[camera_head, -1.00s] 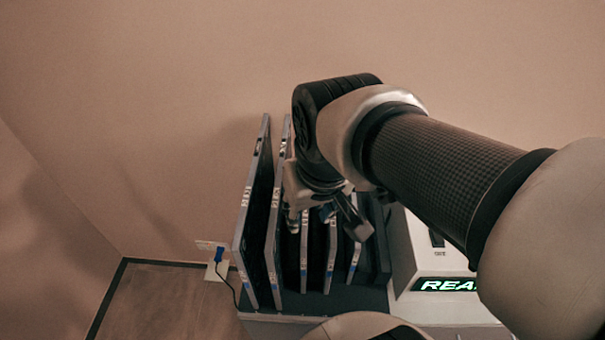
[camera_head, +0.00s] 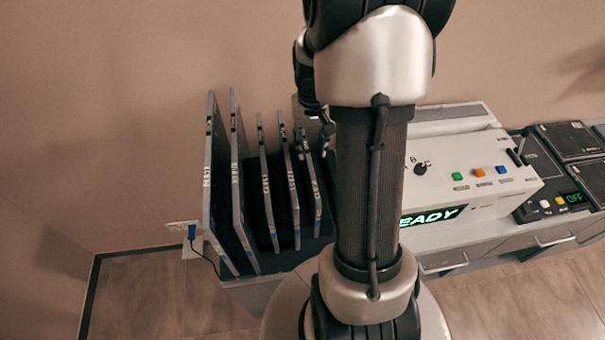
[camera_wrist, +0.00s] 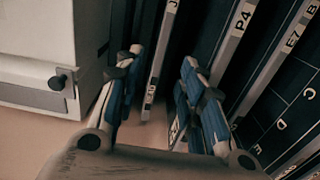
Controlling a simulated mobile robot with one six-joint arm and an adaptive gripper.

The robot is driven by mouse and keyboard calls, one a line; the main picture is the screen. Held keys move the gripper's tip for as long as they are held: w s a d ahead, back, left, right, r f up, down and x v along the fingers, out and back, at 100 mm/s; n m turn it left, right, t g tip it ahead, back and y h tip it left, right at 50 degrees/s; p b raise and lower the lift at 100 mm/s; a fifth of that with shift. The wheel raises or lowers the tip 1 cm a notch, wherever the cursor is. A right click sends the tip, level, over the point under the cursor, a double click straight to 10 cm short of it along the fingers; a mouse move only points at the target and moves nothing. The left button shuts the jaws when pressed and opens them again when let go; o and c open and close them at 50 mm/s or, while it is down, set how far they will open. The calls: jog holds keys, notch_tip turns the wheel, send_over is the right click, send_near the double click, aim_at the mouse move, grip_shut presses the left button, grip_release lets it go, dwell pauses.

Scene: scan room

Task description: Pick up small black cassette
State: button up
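Several dark cassettes with pale labelled edges stand upright, slightly tilted in the head view, in a rack (camera_head: 287,259). The smaller ones include a left one (camera_head: 267,195), a middle one (camera_head: 289,185) and a right one (camera_head: 312,185) nearest the machine. My gripper (camera_wrist: 158,68) is open in the wrist view, its two blue-padded fingers apart. The edge of one small cassette (camera_wrist: 160,58) runs between them in the picture, with a gap on both sides. I cannot tell how deep the fingers reach. My arm hides most of the gripper in the head view.
Two taller cassettes (camera_head: 216,185) stand at the rack's left. A white machine with a lit READY sign (camera_head: 433,216) stands close right; its white side (camera_wrist: 35,60) is left in the wrist view. A blue plug (camera_head: 192,231) is in the wall outlet.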

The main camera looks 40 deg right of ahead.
aim_at(309, 177)
jog(key=f+b, duration=0.4)
jog(key=f, duration=1.1)
jog(key=shift+w+b, duration=0.2)
jog(key=shift+b, duration=0.1)
grip_shut()
